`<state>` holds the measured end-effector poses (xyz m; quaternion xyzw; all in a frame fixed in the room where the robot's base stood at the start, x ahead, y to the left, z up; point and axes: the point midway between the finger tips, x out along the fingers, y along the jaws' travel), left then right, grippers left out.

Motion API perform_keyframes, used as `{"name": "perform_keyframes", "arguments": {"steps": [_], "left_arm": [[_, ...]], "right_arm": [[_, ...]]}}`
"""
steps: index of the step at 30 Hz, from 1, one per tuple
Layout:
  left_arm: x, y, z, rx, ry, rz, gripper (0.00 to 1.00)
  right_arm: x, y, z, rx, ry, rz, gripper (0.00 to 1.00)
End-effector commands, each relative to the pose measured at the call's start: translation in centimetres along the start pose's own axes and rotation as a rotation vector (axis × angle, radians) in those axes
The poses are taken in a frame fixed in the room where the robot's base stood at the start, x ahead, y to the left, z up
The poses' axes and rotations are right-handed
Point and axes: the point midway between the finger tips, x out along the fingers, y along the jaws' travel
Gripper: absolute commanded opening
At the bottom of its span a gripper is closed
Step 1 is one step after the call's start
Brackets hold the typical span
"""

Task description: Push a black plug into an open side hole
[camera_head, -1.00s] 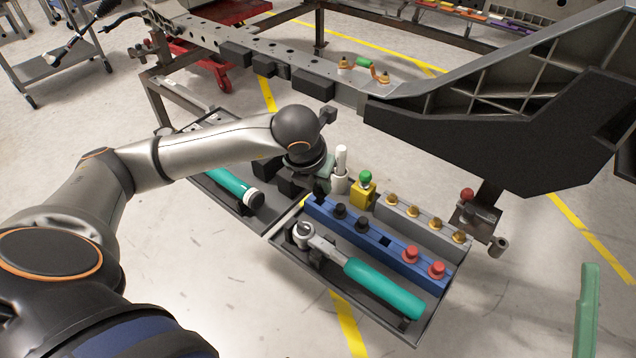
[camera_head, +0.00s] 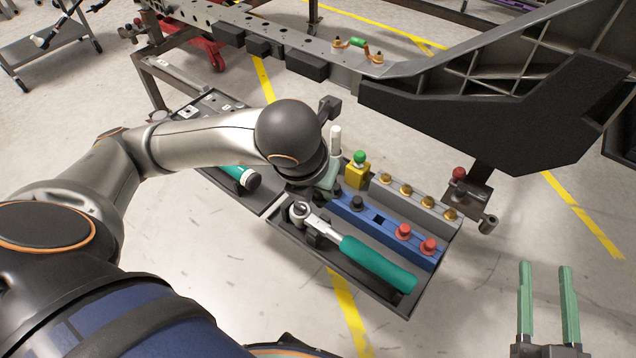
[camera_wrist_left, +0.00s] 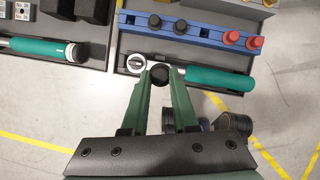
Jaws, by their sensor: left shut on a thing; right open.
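My left gripper (camera_head: 328,178) is partly hidden behind its own wrist in the head view. In the left wrist view its green fingers (camera_wrist_left: 161,78) are shut on a black plug (camera_wrist_left: 160,72), above the tray's near edge. Two more black plugs (camera_head: 357,203) stand in the blue rack (camera_head: 396,219), which has an empty square slot; they also show in the left wrist view (camera_wrist_left: 180,26). The grey chassis beam (camera_head: 335,66) has several dark holes along its left part; I cannot tell which is the open side hole. My right gripper (camera_head: 546,266) is open and empty at lower right.
The tray (camera_head: 335,268) holds a teal-handled ratchet (camera_head: 378,264), red plugs (camera_head: 429,246), a grey rack with brass pieces (camera_head: 427,200) and a yellow block with green knob (camera_head: 358,172). A second tray with a teal tool (camera_head: 235,174) adjoins it. Black blocks (camera_head: 306,65) project from the beam.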

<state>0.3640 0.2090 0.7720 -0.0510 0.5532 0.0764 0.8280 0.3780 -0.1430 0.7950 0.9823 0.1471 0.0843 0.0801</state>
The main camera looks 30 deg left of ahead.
Motion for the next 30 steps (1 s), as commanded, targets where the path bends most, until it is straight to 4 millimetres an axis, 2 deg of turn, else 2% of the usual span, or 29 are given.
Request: {"name": "perform_keyframes", "arguments": {"steps": [5, 30], "left_arm": [[-0.3, 0.0, 0.1, 0.0, 0.0, 0.0, 0.0], [-4.6, 0.0, 1.9, 0.0, 0.0, 0.0, 0.0]], "right_arm": [[0.1, 0.1, -0.3, 0.0, 0.002, 0.001, 0.5], [0.5, 0.6, -3.4, -0.001, 0.003, 0.0, 0.5]]}}
